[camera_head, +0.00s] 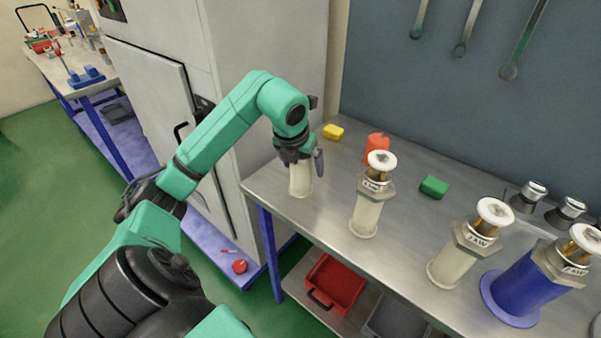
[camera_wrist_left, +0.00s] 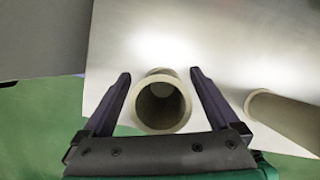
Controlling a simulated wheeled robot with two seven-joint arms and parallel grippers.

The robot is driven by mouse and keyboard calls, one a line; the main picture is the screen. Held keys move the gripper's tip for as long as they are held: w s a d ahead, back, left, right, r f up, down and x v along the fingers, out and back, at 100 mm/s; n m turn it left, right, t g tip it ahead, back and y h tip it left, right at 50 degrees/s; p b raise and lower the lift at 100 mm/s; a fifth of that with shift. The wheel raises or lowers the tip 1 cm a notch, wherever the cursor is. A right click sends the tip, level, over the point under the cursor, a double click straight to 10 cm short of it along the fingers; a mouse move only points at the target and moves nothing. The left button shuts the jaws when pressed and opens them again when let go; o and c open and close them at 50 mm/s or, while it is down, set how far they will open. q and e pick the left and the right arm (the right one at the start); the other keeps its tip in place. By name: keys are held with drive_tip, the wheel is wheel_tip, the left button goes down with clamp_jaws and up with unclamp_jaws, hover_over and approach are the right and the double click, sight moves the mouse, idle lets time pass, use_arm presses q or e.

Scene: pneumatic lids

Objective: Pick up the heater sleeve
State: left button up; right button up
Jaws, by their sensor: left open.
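A hollow cream sleeve (camera_head: 300,182), which looks like the heater sleeve, stands upright near the left end of the steel bench. My left gripper (camera_head: 302,162) is directly over it and hides its top in the head view. In the left wrist view, the open end of the sleeve (camera_wrist_left: 160,104) lies between the fingers of my left gripper (camera_wrist_left: 160,76). The fingers are open, one on each side of the sleeve, with a gap showing on both sides. My right gripper is not in view.
On the bench (camera_head: 330,213), a cream cylinder with a metal cap (camera_head: 366,210) stands to the right, before an orange-red cylinder (camera_head: 376,147). Yellow (camera_head: 333,131) and green (camera_head: 434,187) blocks lie behind. Another capped cream cylinder (camera_head: 455,262) and a blue one (camera_head: 522,288) stand farther right.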

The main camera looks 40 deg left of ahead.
use_arm(q)
drive_tip(key=c, duration=1.5)
drive_tip(key=shift+w+r, duration=0.1)
drive_tip(key=shift+r, duration=0.05)
